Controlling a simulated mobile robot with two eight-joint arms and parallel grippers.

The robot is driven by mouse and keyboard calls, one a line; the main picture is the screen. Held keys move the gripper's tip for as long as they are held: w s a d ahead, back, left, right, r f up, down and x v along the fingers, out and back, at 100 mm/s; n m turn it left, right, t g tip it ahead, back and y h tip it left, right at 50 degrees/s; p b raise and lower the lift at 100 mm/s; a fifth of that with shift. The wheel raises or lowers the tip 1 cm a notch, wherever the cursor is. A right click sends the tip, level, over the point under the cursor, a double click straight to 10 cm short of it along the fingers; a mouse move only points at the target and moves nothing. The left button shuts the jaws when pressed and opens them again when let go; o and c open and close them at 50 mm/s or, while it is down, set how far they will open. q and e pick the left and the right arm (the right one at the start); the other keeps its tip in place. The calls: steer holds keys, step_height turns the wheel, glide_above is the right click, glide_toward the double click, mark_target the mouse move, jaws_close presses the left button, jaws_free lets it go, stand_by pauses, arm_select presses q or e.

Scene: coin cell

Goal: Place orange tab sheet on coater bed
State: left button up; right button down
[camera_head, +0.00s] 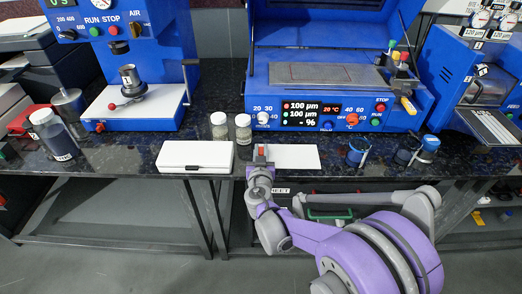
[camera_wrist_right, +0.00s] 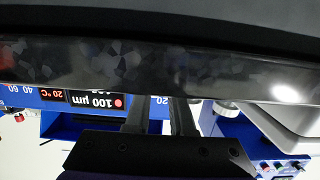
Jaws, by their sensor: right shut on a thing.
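The white sheet (camera_head: 295,157) with its orange tab (camera_head: 260,153) is at the front edge of the dark counter in the head view. My right gripper (camera_head: 260,168) reaches it from the front and is shut on the tab end. I cannot tell whether the sheet lies flat or is slightly raised. In the right wrist view the fingers (camera_wrist_right: 160,116) point at the counter edge, and the sheet is not clear there. The coater bed (camera_head: 312,75) is a grey plate with a faint outlined rectangle in the blue coater (camera_head: 258,100). My left gripper is not in view.
A white case (camera_head: 195,155) and two small vials (camera_head: 243,130) stand left of the sheet. Blue-handled tools in holders (camera_head: 358,150) stand to its right. The coater's raised lid (camera_head: 320,30) is behind the bed. Counter between the sheet and the coater is clear.

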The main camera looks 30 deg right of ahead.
steer(key=c, duration=0.8)
jaws_free()
steer(key=shift+o, duration=0.2)
steer(key=shift+f, duration=0.1)
